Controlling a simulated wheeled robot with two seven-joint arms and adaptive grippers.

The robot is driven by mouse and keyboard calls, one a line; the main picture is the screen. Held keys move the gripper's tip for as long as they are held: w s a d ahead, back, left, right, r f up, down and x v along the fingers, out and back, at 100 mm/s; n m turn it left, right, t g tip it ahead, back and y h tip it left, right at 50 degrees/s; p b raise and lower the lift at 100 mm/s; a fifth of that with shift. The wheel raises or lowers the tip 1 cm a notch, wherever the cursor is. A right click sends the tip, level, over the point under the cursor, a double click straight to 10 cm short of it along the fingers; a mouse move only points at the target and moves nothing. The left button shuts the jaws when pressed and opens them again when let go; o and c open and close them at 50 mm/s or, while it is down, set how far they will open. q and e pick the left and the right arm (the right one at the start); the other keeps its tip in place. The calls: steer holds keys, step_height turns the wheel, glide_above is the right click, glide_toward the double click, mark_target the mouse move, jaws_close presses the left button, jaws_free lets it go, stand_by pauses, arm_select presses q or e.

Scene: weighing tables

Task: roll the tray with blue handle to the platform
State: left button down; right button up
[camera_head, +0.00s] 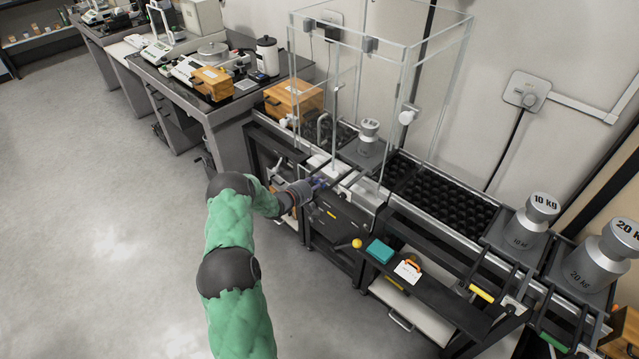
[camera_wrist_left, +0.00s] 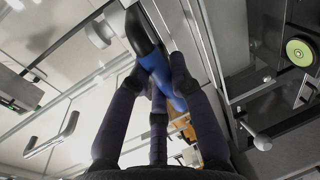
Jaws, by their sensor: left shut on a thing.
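My left gripper (camera_head: 319,184) reaches in from the left at the front of the glass enclosure. In the left wrist view, its fingers (camera_wrist_left: 160,85) are closed around a blue handle (camera_wrist_left: 158,72). The tray (camera_head: 352,156) behind this handle is dark grey and carries a metal weight (camera_head: 368,138). It sits on the long roller bench, within the glass enclosure's frame. The handle itself is mostly hidden by the fingers in the head view. I cannot clearly make out which surface is the platform. My right gripper is not in view.
The black roller track (camera_head: 440,195) runs right from the enclosure (camera_head: 415,100). At its right end are a 10 kg weight (camera_head: 532,225), a 20 kg weight (camera_head: 600,260), a yellow handle (camera_head: 482,292) and a green handle (camera_head: 553,344). A wooden box (camera_head: 293,100) stands left. Floor is clear at left.

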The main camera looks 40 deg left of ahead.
arm_select(q)
steer(key=c, duration=1.1)
jaws_free()
steer(key=v, duration=1.2)
steer(key=shift+f, duration=0.1)
steer(key=d+f+m+g, duration=0.2)
steer(key=d+f, duration=0.2)
steer(key=d, duration=0.4)
steer(key=d+f+m+g+h, duration=0.15)
steer(key=d+f, duration=0.25)
steer(key=d, duration=0.4)
steer(key=d+f+m+g, duration=0.2)
steer(key=d+f, duration=0.2)
steer(key=d, duration=0.4)
steer(key=s+d+f+m+g+h, duration=0.1)
steer(key=s+d+f+m+g, duration=0.2)
steer(key=s+d+m+g, duration=0.6)
steer(key=s+d, duration=1.2)
steer(key=s, duration=0.3)
steer(key=shift+f+g, duration=0.25)
steer(key=shift+g, duration=0.1)
